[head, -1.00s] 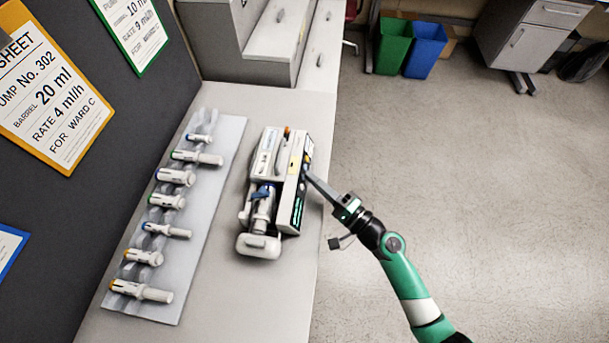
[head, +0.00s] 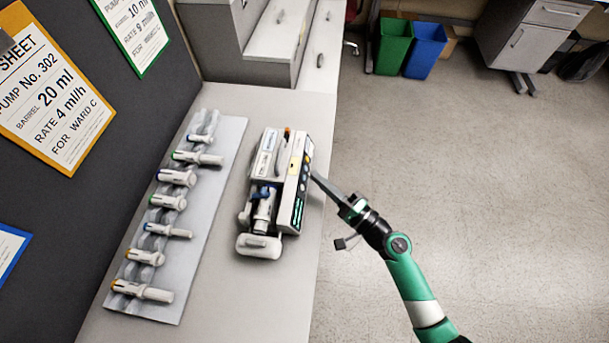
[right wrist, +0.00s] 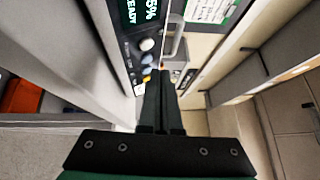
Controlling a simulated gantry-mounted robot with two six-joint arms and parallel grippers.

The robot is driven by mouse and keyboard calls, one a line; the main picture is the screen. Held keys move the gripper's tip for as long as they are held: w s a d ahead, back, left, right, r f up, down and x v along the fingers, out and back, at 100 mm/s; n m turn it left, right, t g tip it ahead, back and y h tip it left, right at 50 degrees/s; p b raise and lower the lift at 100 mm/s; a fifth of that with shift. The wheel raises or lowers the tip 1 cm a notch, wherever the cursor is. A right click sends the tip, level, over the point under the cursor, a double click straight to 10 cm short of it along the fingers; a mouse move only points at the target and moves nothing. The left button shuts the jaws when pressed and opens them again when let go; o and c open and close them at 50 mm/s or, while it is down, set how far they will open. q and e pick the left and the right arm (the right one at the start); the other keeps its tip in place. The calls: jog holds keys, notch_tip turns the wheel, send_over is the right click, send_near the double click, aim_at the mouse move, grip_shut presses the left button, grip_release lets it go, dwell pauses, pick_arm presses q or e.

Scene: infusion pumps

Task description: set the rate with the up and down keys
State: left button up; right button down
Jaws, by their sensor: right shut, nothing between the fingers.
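The infusion pump (head: 292,190) lies on the bench in the head view, with a syringe (head: 264,208) in its holder and its key panel facing right. Which keys are up and down I cannot tell. My left gripper is not in view.
A rack (head: 185,285) with several syringes lies left of the pump. An orange-edged sheet (head: 50,90) reads pump 302, barrel 20 ml, rate 4 ml/h, ward C. A green-edged sheet (head: 140,30) hangs beside it. Drawers (head: 270,40) stand behind. Front bench space is clear.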

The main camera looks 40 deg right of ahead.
jog(key=s+d+r, duration=0.1)
jog(key=s+d+r+p, duration=0.1)
jog(key=s+d, duration=0.1)
jog(key=shift+s, duration=0.15)
dwell(1.0)
